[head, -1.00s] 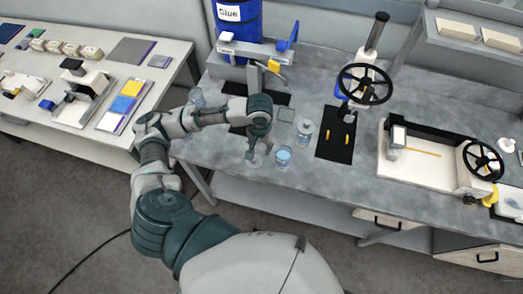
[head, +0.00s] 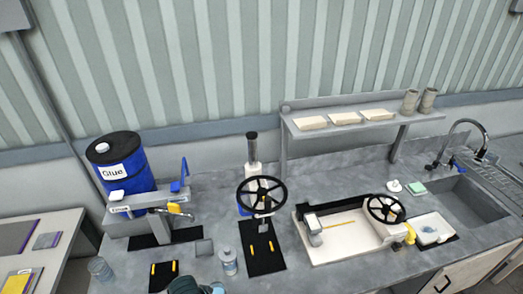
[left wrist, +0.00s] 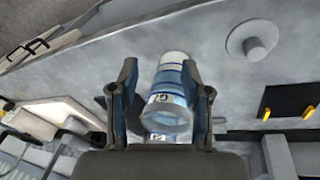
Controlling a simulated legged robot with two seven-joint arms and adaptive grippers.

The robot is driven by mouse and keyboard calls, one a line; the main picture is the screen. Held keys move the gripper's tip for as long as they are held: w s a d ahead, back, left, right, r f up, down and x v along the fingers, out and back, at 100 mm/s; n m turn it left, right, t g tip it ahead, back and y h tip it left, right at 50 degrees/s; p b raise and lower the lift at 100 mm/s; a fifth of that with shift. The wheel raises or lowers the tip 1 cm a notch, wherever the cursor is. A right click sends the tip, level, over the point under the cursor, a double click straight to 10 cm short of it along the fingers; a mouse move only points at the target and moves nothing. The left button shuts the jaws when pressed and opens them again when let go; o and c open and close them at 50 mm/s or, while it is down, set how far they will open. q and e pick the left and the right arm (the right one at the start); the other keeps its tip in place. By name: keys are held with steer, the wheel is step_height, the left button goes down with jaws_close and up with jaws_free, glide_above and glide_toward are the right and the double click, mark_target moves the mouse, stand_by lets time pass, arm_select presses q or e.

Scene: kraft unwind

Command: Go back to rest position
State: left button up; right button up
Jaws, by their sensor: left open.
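My left gripper (left wrist: 160,95) is open in the left wrist view, with one dark finger on each side. A clear cylindrical vessel with blue and white bands (left wrist: 172,100) shows between the fingers; I cannot tell whether it stands between them or beyond them. In the head view only a dark teal part of my left arm (head: 190,286) shows at the bottom edge, and the gripper itself is out of that picture. My right gripper is in neither view.
A sink (head: 465,205) is at right.

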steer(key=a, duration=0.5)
arm_select(q)
steer(key=s+a+f+t+y, duration=0.1)
steer(key=s+a+f, duration=0.35)
steer(key=s, duration=0.25)
steer(key=s+a+f+t+y, duration=0.1)
steer(key=s+a+f, duration=0.2)
steer(key=s+f, duration=0.3)
step_height(320, 180, down, 25)
steer(key=s+a+g+b, duration=0.1)
steer(key=s+a+f+g+b, duration=0.1)
steer(key=s+a+f, duration=0.1)
steer(key=s+f, duration=1.6)
steer(key=shift+s+a+f+m+g+b, duration=0.2)
steer(key=shift+s+f+m+g+b, duration=0.15)
steer(key=shift+f, duration=0.3)
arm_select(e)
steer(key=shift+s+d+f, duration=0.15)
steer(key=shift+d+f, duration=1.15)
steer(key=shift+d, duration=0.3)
